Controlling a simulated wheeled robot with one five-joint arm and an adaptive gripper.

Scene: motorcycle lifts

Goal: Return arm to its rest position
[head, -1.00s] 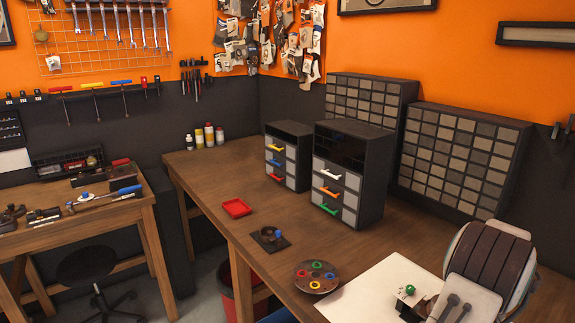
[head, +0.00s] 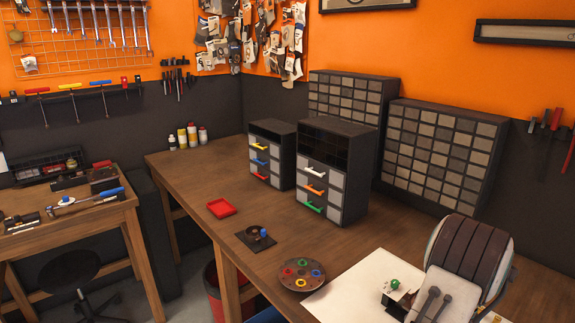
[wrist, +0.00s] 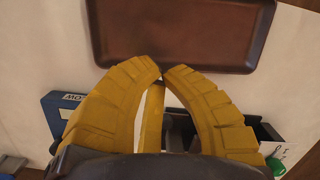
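My gripper (wrist: 163,72) shows in the wrist view with two curved, ridged yellow fingers. Their tips almost meet, and I see nothing held between the tips. A yellow strip shows behind and between the fingers, and I cannot tell what it belongs to. The fingers are over a pale surface, with the near edge of a brown tray (wrist: 180,32) just beyond the tips. I cannot make out the gripper in the head view, so the pose of the whole arm is hidden.
In the wrist view a blue box (wrist: 58,108) lies left and a black open box (wrist: 268,132) right. In the head view, drawer cabinets (head: 335,185), a red tray (head: 221,208) and a round palette (head: 300,275) stand on the wooden bench (head: 190,180). A white sheet (head: 345,290) lies at front.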

